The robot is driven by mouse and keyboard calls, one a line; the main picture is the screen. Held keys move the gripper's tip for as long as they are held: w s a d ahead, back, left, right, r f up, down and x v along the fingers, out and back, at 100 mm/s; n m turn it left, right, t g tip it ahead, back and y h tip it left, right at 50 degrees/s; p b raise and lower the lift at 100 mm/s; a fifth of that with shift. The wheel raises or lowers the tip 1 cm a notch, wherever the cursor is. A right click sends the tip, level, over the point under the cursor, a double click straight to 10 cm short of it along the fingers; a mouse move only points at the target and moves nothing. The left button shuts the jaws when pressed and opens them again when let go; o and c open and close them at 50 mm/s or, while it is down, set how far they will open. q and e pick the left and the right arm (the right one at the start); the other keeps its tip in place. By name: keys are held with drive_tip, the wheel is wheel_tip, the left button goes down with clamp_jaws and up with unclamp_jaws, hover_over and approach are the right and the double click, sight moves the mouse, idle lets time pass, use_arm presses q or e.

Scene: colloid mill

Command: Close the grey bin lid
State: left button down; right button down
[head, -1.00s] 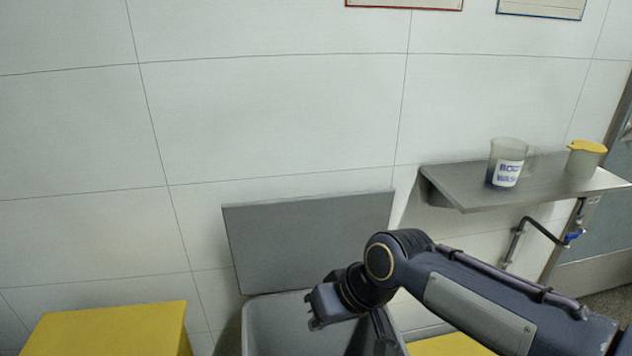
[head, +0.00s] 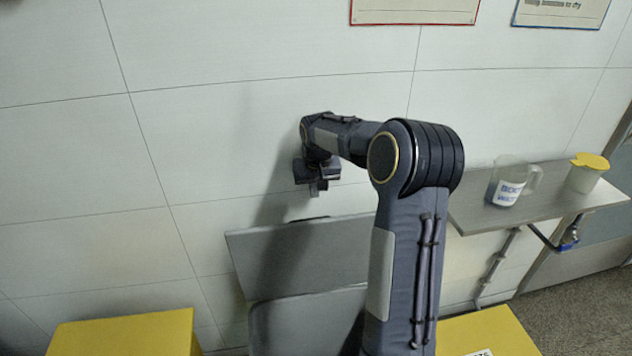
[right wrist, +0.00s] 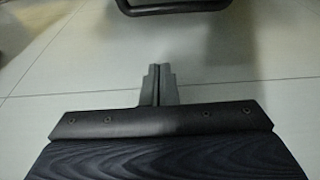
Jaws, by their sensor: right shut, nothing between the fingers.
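The grey bin lid (head: 335,250) stands open, raised and leaning back near the wall. The grey bin (head: 290,325) shows below it, partly hidden by my right arm. My right gripper (head: 317,189) is above the lid's top edge, close to the wall, with its fingers pointing down. In the right wrist view its fingers (right wrist: 157,84) are shut together with nothing between them. I cannot tell whether the gripper is in front of the lid or behind it. My left gripper is not in view.
Yellow boxes stand left (head: 125,335) and right (head: 490,335) of the bin. A steel shelf (head: 545,205) at the right holds a labelled jug (head: 511,182) and a yellow-lidded container (head: 586,172). A dark bar (right wrist: 172,8) crosses the top of the right wrist view.

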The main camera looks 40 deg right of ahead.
drive_tip(key=x, duration=0.4)
drive_tip(key=shift+s+a+f, duration=0.15)
drive_tip(key=shift+s+f, duration=0.05)
drive_tip(key=shift+f, duration=0.1)
drive_tip(key=s, duration=0.1)
drive_tip(key=s+a, duration=0.1)
drive_tip(key=s, duration=0.1)
drive_tip(key=shift+a+r+p, duration=0.15)
drive_tip(key=shift+a+p, duration=0.15)
drive_tip(key=shift+p, duration=0.1)
